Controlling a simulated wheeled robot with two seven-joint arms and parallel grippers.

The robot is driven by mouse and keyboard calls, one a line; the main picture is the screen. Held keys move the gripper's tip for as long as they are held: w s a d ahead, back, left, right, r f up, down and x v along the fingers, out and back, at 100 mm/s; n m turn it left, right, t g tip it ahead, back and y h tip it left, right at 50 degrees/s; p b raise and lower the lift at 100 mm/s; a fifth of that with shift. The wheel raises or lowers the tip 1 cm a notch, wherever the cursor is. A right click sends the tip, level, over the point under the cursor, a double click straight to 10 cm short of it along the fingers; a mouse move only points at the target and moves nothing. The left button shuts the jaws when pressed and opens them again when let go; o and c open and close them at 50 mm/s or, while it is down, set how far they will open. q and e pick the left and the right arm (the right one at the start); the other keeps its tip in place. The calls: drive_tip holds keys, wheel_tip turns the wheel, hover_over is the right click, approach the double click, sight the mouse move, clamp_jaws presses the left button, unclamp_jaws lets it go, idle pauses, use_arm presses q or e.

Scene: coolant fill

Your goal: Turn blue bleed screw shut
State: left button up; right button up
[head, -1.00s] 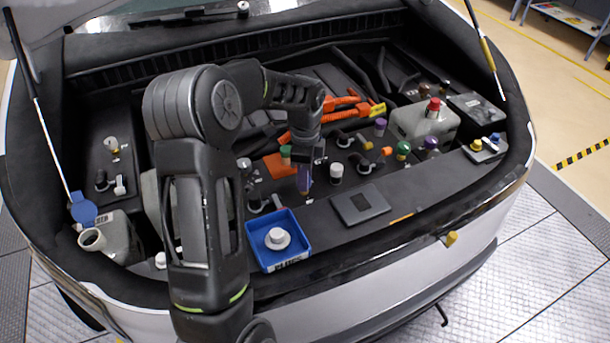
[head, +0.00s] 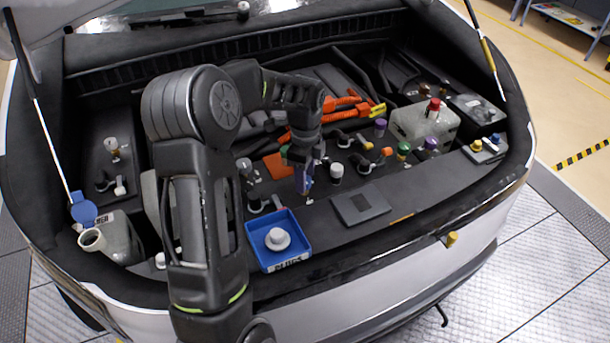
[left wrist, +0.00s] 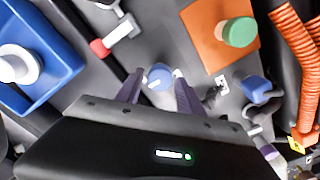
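A round blue screw head (left wrist: 159,76) with a pale slot mark sits between the two fingers of my left gripper (left wrist: 158,84) in the left wrist view. The fingers stand apart on either side of it, with narrow gaps showing, so the gripper looks open around it. In the head view my left gripper (head: 304,182) points down at the deck behind the blue tray and largely hides the screw. Another blue knob (left wrist: 257,88) stands to the right in the left wrist view. My right gripper is not in view.
The blue tray (head: 252,257) with a white plug in it lies in front left of the gripper. A green cap on an orange plate (left wrist: 205,29), a red-ended valve (left wrist: 99,48) and orange hoses (left wrist: 298,70) are close by. A dark flat panel (head: 360,205) lies to the right.

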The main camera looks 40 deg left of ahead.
use_arm(q)
drive_tip(key=shift+o, duration=0.8)
drive_tip(key=shift+r, duration=0.1)
wheel_tip(320, 180, up, 8)
drive_tip(key=shift+f+b, duration=0.2)
drive_tip(key=shift+b, duration=0.3)
